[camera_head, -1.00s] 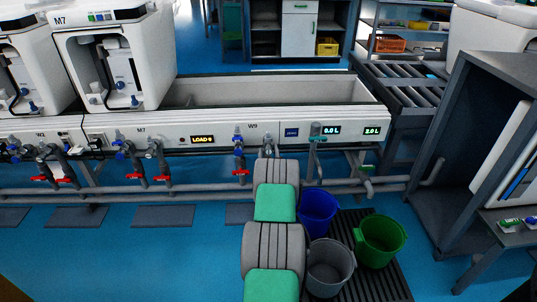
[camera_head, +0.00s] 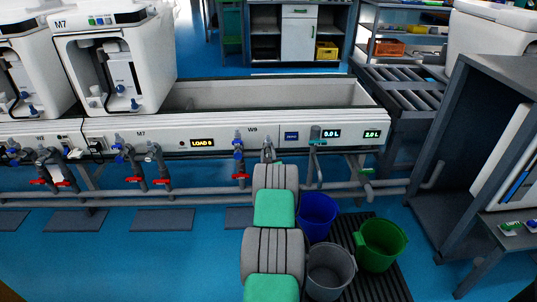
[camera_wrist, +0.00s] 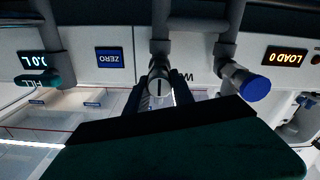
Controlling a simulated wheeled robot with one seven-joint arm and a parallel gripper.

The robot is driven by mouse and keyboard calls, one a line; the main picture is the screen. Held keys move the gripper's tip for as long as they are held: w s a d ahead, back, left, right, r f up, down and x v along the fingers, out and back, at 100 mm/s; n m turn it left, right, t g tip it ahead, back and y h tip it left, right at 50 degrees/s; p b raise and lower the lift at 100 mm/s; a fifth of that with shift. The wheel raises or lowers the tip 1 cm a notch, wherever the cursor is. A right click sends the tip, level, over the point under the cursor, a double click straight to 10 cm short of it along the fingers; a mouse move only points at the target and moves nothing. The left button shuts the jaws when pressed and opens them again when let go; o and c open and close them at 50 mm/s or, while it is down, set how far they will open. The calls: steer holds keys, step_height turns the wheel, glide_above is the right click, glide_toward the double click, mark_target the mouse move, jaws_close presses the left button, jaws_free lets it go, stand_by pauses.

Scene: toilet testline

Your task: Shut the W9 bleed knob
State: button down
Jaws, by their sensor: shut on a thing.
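The W9 bleed knob (camera_wrist: 160,87) is a small round grey knob with a pale face and a dark line across it, below a grey pipe in the upside-down wrist view. My gripper (camera_wrist: 159,100) has its dark fingers on both sides of it and is shut on it. In the head view the W9 label (camera_head: 252,131) shows on the white rail, and my forearm reaches up to the grey fitting just right of it. My fingers and the knob cannot be made out there.
A blue-knobbed W9 valve (camera_wrist: 255,88) hangs close beside my gripper. The ZERO button (camera_wrist: 110,58) and a display lie on the other side. A blue bucket (camera_head: 318,214), a grey bucket (camera_head: 330,270) and a green bucket (camera_head: 380,244) stand on the floor right of my arm.

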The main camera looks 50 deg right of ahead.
steer(key=shift+f+m+b, duration=0.15)
steer(key=shift+m+b, duration=0.15)
steer(key=shift+b, duration=0.05)
steer(key=m+b, duration=0.1)
steer(key=m, duration=0.1)
steer(key=shift+m+b, duration=0.4)
steer(key=m+b, duration=0.2)
steer(key=m, duration=0.3)
steer(key=shift+b, duration=0.35)
steer(key=m+b, duration=0.1)
steer(key=m, duration=0.4)
steer(key=shift+s, duration=0.1)
steer(key=shift+d+m+b, duration=0.1)
steer(key=shift+m+b, duration=0.65)
steer(key=shift+m, duration=1.45)
steer(key=c, duration=1.3)
jaws_free()
steer(key=shift+o, duration=1.1)
